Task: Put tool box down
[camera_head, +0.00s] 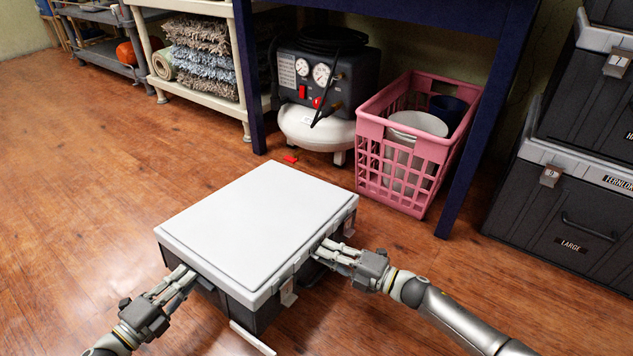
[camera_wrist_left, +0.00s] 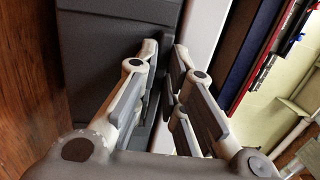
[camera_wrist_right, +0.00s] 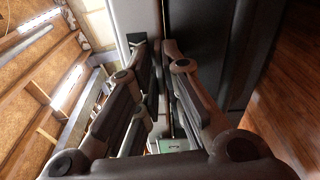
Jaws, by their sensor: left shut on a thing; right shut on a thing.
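The tool box (camera_head: 262,225) has a flat white lid and a dark grey body. It is in the middle of the head view, low over the wooden floor; I cannot tell if its base touches the floor. My left gripper (camera_head: 190,278) is shut on its left side, just below the lid rim. My right gripper (camera_head: 322,250) is shut on its right side, at the rim. The dark body shows close up between or beside the fingers in the left wrist view (camera_wrist_left: 110,50) and the right wrist view (camera_wrist_right: 205,50). The box's underside is hidden.
A pink crate (camera_head: 368,155) and an air compressor (camera_head: 318,125) stand behind the box under a dark blue table (camera_head: 440,14). Large black cases (camera_head: 575,215) are stacked at right. A small red thing (camera_head: 290,158) lies behind the box. The floor (camera_head: 90,190) at left is clear.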

